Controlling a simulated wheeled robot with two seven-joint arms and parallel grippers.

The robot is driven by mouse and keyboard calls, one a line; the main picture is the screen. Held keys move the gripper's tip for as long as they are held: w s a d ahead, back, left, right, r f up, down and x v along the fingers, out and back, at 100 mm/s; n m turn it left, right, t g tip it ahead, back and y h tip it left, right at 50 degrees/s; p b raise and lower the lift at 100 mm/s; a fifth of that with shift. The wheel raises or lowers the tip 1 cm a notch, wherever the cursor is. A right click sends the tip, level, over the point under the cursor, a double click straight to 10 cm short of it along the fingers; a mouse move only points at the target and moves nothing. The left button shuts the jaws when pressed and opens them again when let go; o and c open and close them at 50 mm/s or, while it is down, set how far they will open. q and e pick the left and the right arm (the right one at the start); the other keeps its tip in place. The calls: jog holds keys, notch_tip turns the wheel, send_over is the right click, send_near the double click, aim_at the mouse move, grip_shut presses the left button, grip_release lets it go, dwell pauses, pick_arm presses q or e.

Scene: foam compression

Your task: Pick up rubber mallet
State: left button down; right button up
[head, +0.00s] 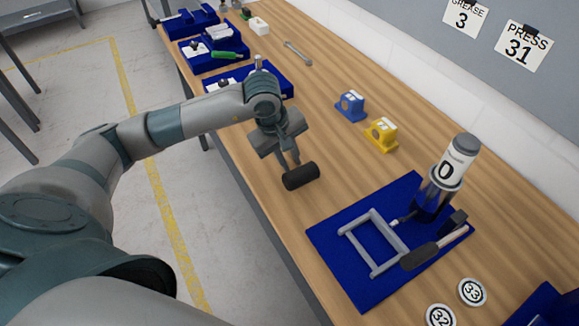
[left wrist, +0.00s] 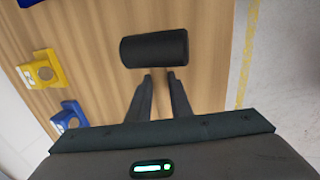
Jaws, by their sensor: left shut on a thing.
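The rubber mallet shows as a black cylindrical head (head: 301,176) just below and beyond the fingers of my left gripper (head: 289,161). The left gripper is shut on the mallet. In the left wrist view the mallet head (left wrist: 154,51) lies across the tips of the two fingers (left wrist: 161,78). The mallet's handle is not clearly visible; the gripper hides it. The wooden table shows beneath; I cannot tell whether the head touches it. My right gripper is out of view.
Yellow (head: 381,134) and blue (head: 350,106) blocks stand behind. Blue trays (head: 190,24) fill the far end. Bare table surrounds the mallet.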

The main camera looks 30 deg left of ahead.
pick_arm(q)
jog(key=shift+w+r+b, duration=0.1)
jog(key=shift+r+b, duration=0.25)
jog(key=shift+r, duration=0.3)
jog(key=s+d+r+b, duration=0.1)
jog(key=d+r+b, duration=0.1)
jog(key=d, duration=0.3)
jog(key=s+d+r+b, duration=0.1)
jog(key=d+r+b, duration=0.1)
jog(key=d+r, duration=0.3)
jog(key=shift+d, duration=0.8)
